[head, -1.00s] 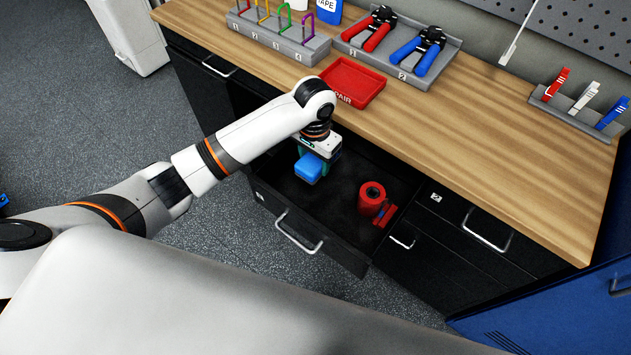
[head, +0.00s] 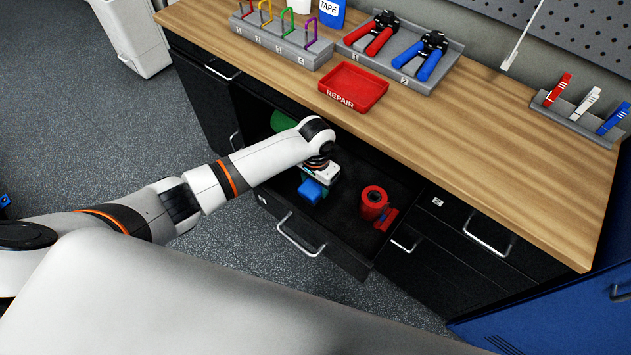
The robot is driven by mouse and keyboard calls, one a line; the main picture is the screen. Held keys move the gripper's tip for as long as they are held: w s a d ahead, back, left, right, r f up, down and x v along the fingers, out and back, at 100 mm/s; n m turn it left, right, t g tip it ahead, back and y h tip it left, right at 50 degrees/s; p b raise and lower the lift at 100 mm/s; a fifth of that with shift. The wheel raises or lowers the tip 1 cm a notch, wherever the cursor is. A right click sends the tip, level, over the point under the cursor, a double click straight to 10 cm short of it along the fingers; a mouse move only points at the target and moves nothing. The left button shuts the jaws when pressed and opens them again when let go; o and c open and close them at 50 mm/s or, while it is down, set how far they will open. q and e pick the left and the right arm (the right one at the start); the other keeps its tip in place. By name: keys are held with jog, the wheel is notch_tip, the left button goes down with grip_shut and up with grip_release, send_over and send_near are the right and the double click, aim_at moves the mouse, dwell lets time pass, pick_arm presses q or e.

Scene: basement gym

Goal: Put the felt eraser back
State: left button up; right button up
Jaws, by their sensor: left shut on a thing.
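The blue felt eraser (head: 311,191) is in the jaws of my left gripper (head: 318,178), inside or just above the open drawer (head: 345,243). The gripper points down and is shut on it. I cannot tell whether the eraser touches the drawer floor. A red roll (head: 373,200) stands to the right of it in the drawer, with a smaller red piece beside it. A green thing (head: 284,121) shows at the back left of the drawer, partly hidden by my arm. My right gripper is not in view.
The wooden worktop (head: 480,170) overhangs the drawer's back. On it are a red REPAIR tray (head: 353,88), a rack with red and blue pliers (head: 405,50), a numbered rack of coloured hooks (head: 283,40) and a clip holder (head: 578,115). The drawer's middle floor is clear.

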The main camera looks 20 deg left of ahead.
pick_arm(q)
jog(key=o, duration=1)
jog(key=shift+f, duration=0.1)
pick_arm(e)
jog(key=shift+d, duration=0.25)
pick_arm(q)
notch_tip(320, 180, up, 12)
jog(key=shift+r, duration=0.2)
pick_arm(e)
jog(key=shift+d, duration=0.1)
